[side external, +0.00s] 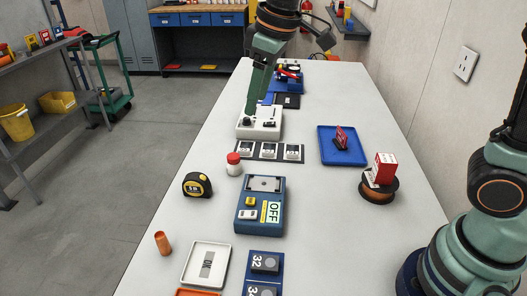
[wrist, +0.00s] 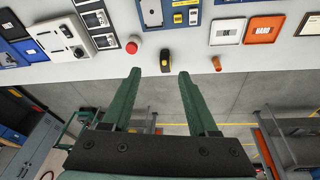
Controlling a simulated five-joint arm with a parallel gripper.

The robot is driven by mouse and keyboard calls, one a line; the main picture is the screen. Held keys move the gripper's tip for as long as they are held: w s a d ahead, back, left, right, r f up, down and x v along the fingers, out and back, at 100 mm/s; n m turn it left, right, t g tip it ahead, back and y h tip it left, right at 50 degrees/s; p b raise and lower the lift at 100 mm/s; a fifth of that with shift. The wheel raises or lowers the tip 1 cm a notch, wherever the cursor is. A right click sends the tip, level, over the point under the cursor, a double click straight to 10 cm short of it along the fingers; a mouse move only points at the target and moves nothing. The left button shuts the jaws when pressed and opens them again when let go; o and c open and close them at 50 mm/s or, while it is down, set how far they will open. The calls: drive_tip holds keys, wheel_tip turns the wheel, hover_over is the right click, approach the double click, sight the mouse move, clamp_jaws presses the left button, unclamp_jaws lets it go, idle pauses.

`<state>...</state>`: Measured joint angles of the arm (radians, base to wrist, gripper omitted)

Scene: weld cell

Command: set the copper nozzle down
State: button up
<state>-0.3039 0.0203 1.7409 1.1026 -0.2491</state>
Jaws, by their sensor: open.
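The copper nozzle (side external: 163,243) is a small copper-coloured cylinder standing on the white table near its left edge, left of the white tray. It also shows in the wrist view (wrist: 216,64), beyond and to the right of the fingers, apart from them. My gripper (wrist: 159,74) is open, with two green fingers spread and nothing between them. In the side view my gripper (side external: 252,108) appears in front of or above the white switch box, well up the table from the nozzle.
A white tray (side external: 188,267) lies beside the nozzle. A blue tray (side external: 330,157) and wire spool (side external: 379,196) are on the right. Bare table surrounds the tape measure.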

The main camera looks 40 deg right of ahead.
drive_tip(key=s+d+f+m+t, duration=0.1)
drive_tip(key=s+d+m, duration=0.2)
drive_tip(key=s+d, duration=0.3)
drive_tip(key=s+d+f+m+t+h, duration=0.1)
drive_tip(key=s+d+f+m, duration=0.1)
drive_tip(key=s+d, duration=0.4)
drive_tip(key=shift+s+d+m+t, duration=0.3)
drive_tip(key=shift+d+m, duration=0.15)
drive_tip(key=shift+m, duration=0.25)
